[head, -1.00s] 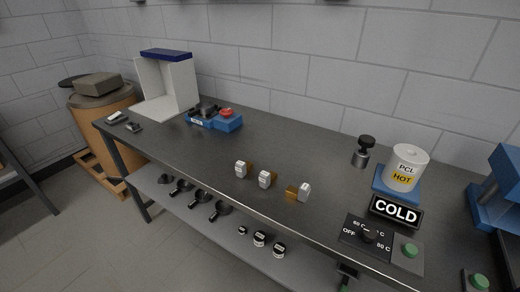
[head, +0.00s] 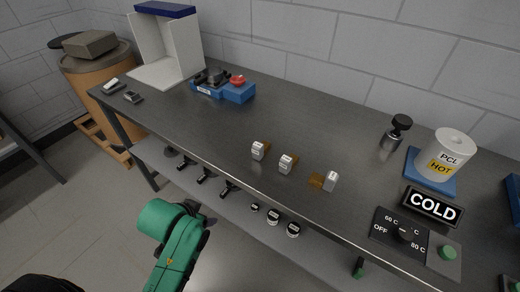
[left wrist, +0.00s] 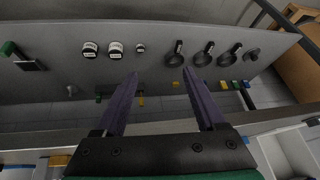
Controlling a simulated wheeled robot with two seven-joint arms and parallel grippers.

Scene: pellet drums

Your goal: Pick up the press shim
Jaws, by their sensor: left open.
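I cannot tell for sure which item is the press shim; no item is labelled as such. Small pieces stand along the bench's front edge: three white labelled blocks, one of them the middle block (head: 286,163), with brown pieces beside them. On the lower shelf are round-ended black tools (head: 228,188), also in the left wrist view (left wrist: 204,53), and small white-lidded jars (head: 273,217). My left gripper (left wrist: 162,74) is open and empty, its fingers pointing toward the shelf. In the head view my green left arm is in front of the bench; its fingers are hidden there. My right gripper is out of view.
The dark bench (head: 215,135) has clear room in its middle. A blue press with a red knob (head: 238,80) stands at the back left. At right are a PCL HOT pot (head: 446,158), a COLD sign (head: 432,206) and a dial panel (head: 399,233). A drum (head: 98,72) stands far left.

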